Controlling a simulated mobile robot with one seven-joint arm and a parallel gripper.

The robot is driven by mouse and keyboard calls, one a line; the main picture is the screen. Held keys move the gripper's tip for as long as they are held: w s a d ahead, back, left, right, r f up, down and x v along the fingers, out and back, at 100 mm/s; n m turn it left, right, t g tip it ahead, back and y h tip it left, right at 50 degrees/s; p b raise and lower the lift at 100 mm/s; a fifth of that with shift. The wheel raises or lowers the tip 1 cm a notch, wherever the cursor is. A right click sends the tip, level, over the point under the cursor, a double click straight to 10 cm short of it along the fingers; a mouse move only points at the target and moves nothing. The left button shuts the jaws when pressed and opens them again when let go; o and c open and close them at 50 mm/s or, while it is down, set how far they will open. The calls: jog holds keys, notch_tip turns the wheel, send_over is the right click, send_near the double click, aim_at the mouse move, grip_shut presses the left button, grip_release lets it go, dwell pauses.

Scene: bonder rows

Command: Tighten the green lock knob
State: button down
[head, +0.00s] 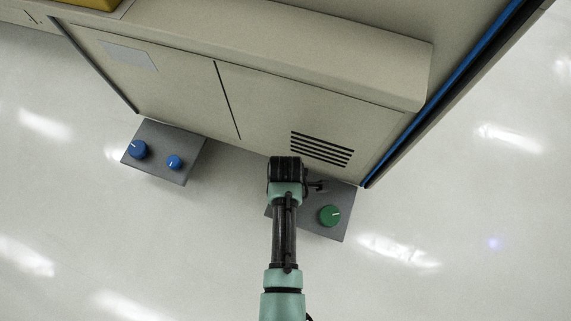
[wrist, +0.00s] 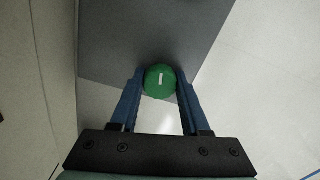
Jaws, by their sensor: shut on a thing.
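In the wrist view a round green knob (wrist: 160,82) with a white line, upright in the picture, sits between the two blue fingers of my gripper (wrist: 160,88), which are shut on its sides. It is near one edge of a grey plate (wrist: 145,35). In the head view a green knob (head: 329,215) with a white mark stands clear, right of my dark wrist (head: 287,178). It looks like a different knob from the gripped one, which my arm seems to hide there. My fingertips are also hidden in the head view.
The grey plate (head: 318,232) lies at the foot of a beige cabinet (head: 270,110) with black vent slots. A second grey plate (head: 158,138) with two blue knobs (head: 137,149) is to the left. Pale floor (head: 190,260) in front is clear.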

jog(key=m+p, duration=0.3)
jog(key=m, duration=0.1)
jog(key=shift+r+m+p, duration=0.2)
jog(key=shift+m+p, duration=0.1)
jog(key=shift+p, duration=0.1)
jog(key=m+p, duration=0.2)
jog(key=m, duration=0.3)
jog(key=shift+f+p, duration=0.1)
jog(key=shift+p, duration=0.25)
jog(key=m+p, duration=0.1)
jog(key=m, duration=0.4)
jog(key=shift+m, duration=0.4)
jog(key=shift+f+m+p, duration=0.1)
jog(key=shift+m+p, duration=0.45)
jog(key=shift+m, duration=1.75)
jog(key=shift+c, duration=1.9)
grip_release()
